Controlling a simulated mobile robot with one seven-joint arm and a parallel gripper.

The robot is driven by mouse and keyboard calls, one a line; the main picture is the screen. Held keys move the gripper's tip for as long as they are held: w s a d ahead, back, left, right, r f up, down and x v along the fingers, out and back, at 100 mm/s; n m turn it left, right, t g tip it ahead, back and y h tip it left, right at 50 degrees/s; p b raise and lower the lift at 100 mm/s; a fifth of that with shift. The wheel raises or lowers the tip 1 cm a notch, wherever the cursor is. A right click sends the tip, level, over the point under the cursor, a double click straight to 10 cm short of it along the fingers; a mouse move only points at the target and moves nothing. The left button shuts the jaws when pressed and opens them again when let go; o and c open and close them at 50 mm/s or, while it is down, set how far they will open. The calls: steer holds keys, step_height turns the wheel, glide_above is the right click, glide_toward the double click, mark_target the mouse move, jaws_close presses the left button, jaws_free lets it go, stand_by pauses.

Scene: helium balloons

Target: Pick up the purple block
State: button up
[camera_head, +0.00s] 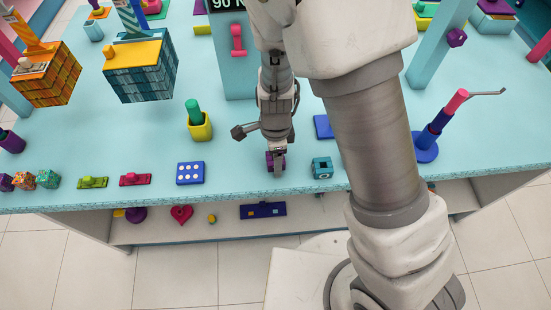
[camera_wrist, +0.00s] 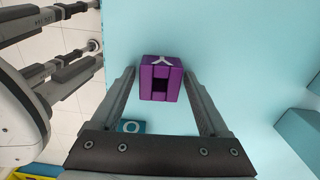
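The purple block (camera_wrist: 160,80) has a white mark on its top edge and a dark slot in its face. In the wrist view it lies between the two fingers of my gripper (camera_wrist: 159,72), near their tips. The fingers are apart, with a narrow gap showing on each side of the block. In the head view my gripper (camera_head: 277,164) points down at the table near its front edge, and the purple block (camera_head: 269,157) shows partly behind it. I cannot tell how far down the block the fingers reach.
A teal block (camera_head: 322,167) stands just right of my gripper on the table (camera_head: 225,180). A blue block with white dots (camera_head: 190,173) is to the left, and a yellow cup (camera_head: 200,127) with a green cylinder stands behind it. A blue stand (camera_head: 425,149) is at the right.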

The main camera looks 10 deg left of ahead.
steer(key=c, duration=1.1)
steer(key=shift+r, duration=0.1)
steer(key=shift+r, duration=0.5)
step_height(320, 180, up, 3)
steer(key=shift+p, duration=0.45)
steer(key=d+r, duration=0.2)
steer(key=d, duration=0.2)
steer(key=d+r, duration=0.2)
steer(key=d, duration=0.1)
steer(key=d+r, duration=0.2)
steer(key=d, duration=0.2)
steer(key=shift+s+d+r, duration=0.25)
steer(key=shift+d+r, duration=0.1)
steer(key=shift+r, duration=0.05)
